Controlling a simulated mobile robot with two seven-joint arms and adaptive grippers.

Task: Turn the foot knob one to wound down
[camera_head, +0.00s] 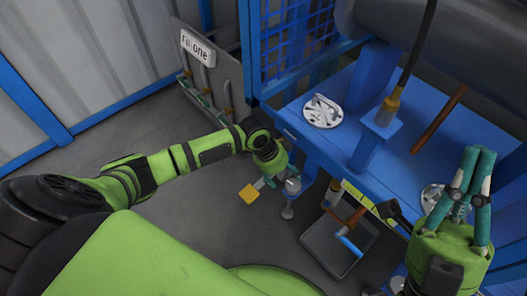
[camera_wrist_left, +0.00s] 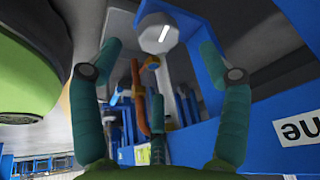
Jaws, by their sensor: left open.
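A grey round knob (camera_head: 292,185) sits low under the front edge of the blue bench, above a small round foot (camera_head: 287,213). In the left wrist view the knob (camera_wrist_left: 153,35) is a grey faceted disc with a slanted white mark, ahead of and between my fingertips. My left gripper (camera_head: 279,172) is beside the knob in the head view. In the left wrist view it (camera_wrist_left: 170,60) is open, fingers spread, with nothing held. My right gripper (camera_head: 480,152) points upward at the right, by the bench; its fingertips look close together, but any gap is unclear.
The blue bench (camera_head: 335,145) carries white round flanged parts (camera_head: 323,111) and a large dark cylinder (camera_head: 430,30). A grey tray (camera_head: 340,248) with tools stands on the floor below. A labelled grey panel (camera_head: 197,85) stands behind.

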